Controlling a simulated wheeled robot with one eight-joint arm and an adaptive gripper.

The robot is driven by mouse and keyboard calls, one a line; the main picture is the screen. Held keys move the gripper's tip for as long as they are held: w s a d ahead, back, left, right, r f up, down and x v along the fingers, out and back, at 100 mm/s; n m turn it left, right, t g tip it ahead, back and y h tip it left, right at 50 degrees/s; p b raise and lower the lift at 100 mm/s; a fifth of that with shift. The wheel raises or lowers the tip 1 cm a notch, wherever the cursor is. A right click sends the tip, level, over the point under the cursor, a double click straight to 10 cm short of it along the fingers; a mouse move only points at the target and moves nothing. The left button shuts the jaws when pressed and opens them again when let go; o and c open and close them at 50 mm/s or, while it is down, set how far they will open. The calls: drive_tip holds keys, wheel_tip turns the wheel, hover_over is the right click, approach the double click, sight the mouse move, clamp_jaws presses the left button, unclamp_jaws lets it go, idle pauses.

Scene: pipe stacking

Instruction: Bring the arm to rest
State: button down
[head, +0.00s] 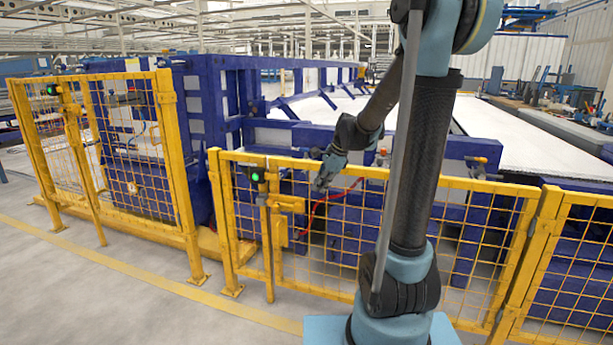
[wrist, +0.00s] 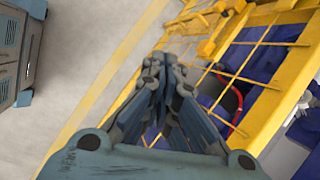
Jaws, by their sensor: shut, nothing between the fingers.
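My arm rises in the middle right of the head view and bends over, its forearm reaching down and left. My gripper (head: 322,182) hangs in front of the yellow mesh fence, near the fence's latch post. In the wrist view my gripper (wrist: 158,65) shows from behind, its fingers drawn together with nothing between them. The floor and the yellow fence lie beyond the fingertips. No pipe shows in either view.
A yellow mesh fence (head: 460,200) runs across the front, with a green light (head: 255,177) on a post. Blue machinery (head: 190,110) stands behind it. Grey floor (head: 90,290) is clear at the lower left. A grey-blue cabinet (wrist: 18,55) shows at the wrist view's left.

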drive_tip(key=s+d+f+n+h, duration=0.1)
drive_tip(key=s+d+n, duration=0.3)
drive_tip(key=s, duration=0.6)
drive_tip(key=s+d+f+n+h, duration=0.2)
drive_tip(key=s+d+n, duration=0.3)
drive_tip(key=s, duration=0.5)
drive_tip(key=s+d+f+n+h, duration=0.1)
drive_tip(key=s+d+f+n, duration=0.3)
drive_tip(key=s+n, duration=0.3)
drive_tip(key=s+d, duration=0.1)
drive_tip(key=s, duration=0.1)
drive_tip(key=shift+s, duration=0.4)
